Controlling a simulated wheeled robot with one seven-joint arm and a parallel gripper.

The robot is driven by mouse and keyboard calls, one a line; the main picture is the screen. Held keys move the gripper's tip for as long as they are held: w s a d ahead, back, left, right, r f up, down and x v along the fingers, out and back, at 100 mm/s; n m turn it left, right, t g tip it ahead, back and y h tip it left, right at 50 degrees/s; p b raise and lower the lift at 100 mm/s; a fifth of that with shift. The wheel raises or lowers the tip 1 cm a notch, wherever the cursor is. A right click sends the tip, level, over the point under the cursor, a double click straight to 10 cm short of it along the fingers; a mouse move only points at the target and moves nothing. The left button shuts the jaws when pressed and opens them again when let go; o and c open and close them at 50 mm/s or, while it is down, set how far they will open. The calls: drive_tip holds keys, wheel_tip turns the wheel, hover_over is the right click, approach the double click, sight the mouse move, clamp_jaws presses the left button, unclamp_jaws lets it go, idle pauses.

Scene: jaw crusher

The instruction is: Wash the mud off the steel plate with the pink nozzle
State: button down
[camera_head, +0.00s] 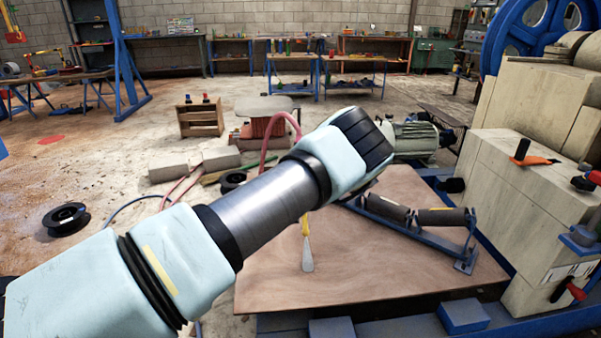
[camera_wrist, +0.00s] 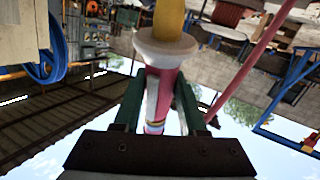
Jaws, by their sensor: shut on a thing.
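My gripper (camera_wrist: 158,104) shows in the wrist view, with its two dark green fingers shut on the pink nozzle (camera_wrist: 164,88). The nozzle has a white collar and a yellow part beyond the fingers.
The crusher's pale body (camera_head: 530,180) blocks the right. A wooden crate (camera_head: 200,119), concrete blocks (camera_head: 180,168) and a black spool (camera_head: 66,218) stand left. The left floor is partly clear.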

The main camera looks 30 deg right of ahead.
drive_tip(key=shift+s+a+p, duration=0.8)
drive_tip(key=shift+s+a, duration=0.1)
drive_tip(key=shift+s, duration=1.15)
drive_tip(key=shift+w+a+p, duration=0.5)
drive_tip(key=shift+w+a, duration=1.65)
drive_tip(key=shift+a, duration=2.4)
drive_tip(key=w+d+b, duration=0.2)
drive_tip(key=w+d, duration=0.2)
drive_tip(key=w, duration=0.5)
drive_tip(key=shift+d+b, duration=0.15)
drive_tip(key=shift+b, duration=0.25)
